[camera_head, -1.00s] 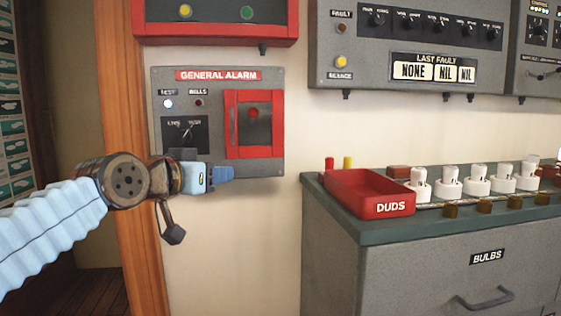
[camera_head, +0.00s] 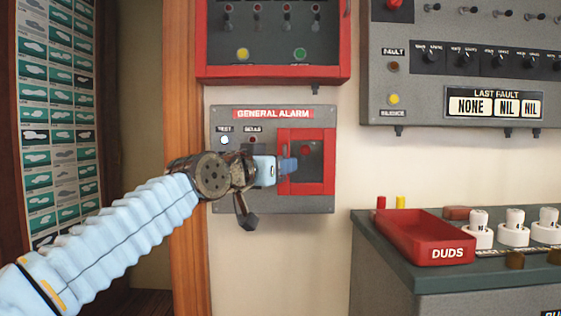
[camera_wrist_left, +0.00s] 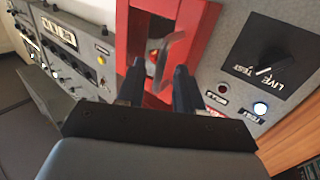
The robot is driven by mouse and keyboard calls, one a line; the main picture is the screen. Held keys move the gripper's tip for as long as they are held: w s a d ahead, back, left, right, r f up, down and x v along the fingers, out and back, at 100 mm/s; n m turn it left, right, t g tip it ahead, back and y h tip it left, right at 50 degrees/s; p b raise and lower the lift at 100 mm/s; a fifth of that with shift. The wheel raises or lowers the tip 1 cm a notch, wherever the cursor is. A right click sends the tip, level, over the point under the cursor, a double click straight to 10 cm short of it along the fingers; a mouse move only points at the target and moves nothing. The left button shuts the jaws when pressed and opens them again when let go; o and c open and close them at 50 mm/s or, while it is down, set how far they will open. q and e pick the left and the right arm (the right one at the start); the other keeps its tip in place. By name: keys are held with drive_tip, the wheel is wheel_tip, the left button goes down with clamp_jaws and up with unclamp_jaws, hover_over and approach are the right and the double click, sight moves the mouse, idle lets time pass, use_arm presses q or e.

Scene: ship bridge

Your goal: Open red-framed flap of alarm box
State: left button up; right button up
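The grey alarm box (camera_head: 228,185) labelled GENERAL ALARM hangs on the wall. Its red-framed flap (camera_head: 326,178) looks shut, with a red button visible inside the frame. My left gripper (camera_head: 292,166) is in front of the flap's left side and partly covers it. In the left wrist view, the two dark fingers of the gripper (camera_wrist_left: 160,68) are apart. A metal handle (camera_wrist_left: 176,48) on the red flap (camera_wrist_left: 206,42) shows between and just beyond the fingertips; I cannot tell whether they touch it. My right gripper is not in view.
A red-framed panel (camera_head: 273,73) hangs just above the alarm box. A grey fault panel (camera_head: 425,112) is at the upper right. A red DUDS tray (camera_head: 425,249) and white bulb holders (camera_head: 513,235) stand on the cabinet at right. A wooden post (camera_head: 183,100) is left of the box.

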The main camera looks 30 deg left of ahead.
use_arm(q)
drive_tip(key=shift+w, duration=0.4)
clamp_jaws()
idle(1.2)
